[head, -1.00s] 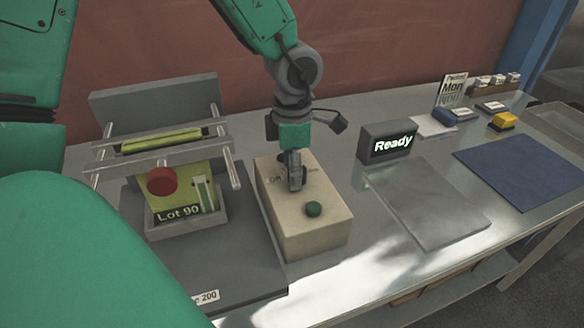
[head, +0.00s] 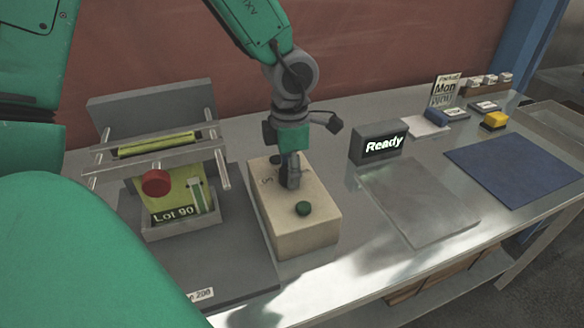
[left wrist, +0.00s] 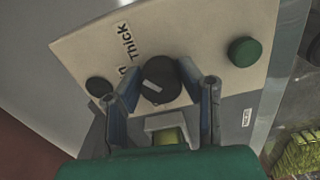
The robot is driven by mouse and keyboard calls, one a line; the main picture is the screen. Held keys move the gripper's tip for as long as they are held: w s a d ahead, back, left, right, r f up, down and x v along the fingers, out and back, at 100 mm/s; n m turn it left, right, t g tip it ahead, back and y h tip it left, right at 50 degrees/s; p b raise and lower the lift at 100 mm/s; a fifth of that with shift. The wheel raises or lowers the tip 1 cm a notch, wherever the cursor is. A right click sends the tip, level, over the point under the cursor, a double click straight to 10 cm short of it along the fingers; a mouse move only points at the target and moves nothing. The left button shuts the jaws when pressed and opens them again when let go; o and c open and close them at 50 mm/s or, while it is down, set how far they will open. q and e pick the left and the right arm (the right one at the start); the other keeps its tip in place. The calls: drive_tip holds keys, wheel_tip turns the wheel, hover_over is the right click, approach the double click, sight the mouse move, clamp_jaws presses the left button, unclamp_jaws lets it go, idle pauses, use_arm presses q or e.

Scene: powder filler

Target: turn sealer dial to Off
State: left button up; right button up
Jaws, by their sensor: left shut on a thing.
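The sealer is a cream box (head: 310,238) on the bench in the head view. Its black round dial (left wrist: 160,80) with a pale mark shows in the left wrist view, beside the printed word "Thick"; the other labels are partly hidden. My left gripper (head: 289,182) points down onto the top of the box. In the left wrist view its two fingers (left wrist: 163,92) are on either side of the dial and shut on it. A green button (head: 304,208) is on the near part of the box top. My right gripper is not in view.
A "Ready" display (head: 379,144) stands to the right. A grey plate (head: 420,203) and blue mat (head: 518,168) lie beyond on the bench.

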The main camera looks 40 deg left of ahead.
use_arm(q)
drive_tip(key=n+p, duration=0.1)
drive_tip(key=n, duration=0.1)
drive_tip(key=shift+s+a+n+p, duration=0.1)
drive_tip(key=shift+s+n+p, duration=0.05)
drive_tip(key=shift+n+p, duration=0.15)
drive_tip(key=n+p, duration=0.1)
drive_tip(key=n, duration=0.1)
drive_tip(key=shift+n, duration=0.3)
drive_tip(key=n+p, duration=0.2)
drive_tip(key=n, duration=0.3)
drive_tip(key=shift+a+n, duration=0.1)
drive_tip(key=shift+n, duration=0.2)
drive_tip(key=n, duration=0.5)
drive_tip(key=shift+s+f+p, duration=0.15)
drive_tip(key=shift+p, duration=0.25)
drive_tip(key=n, duration=0.6)
drive_tip(key=shift+n, duration=0.4)
drive_tip(key=o, duration=1.1)
drive_tip(key=shift+o, duration=0.2)
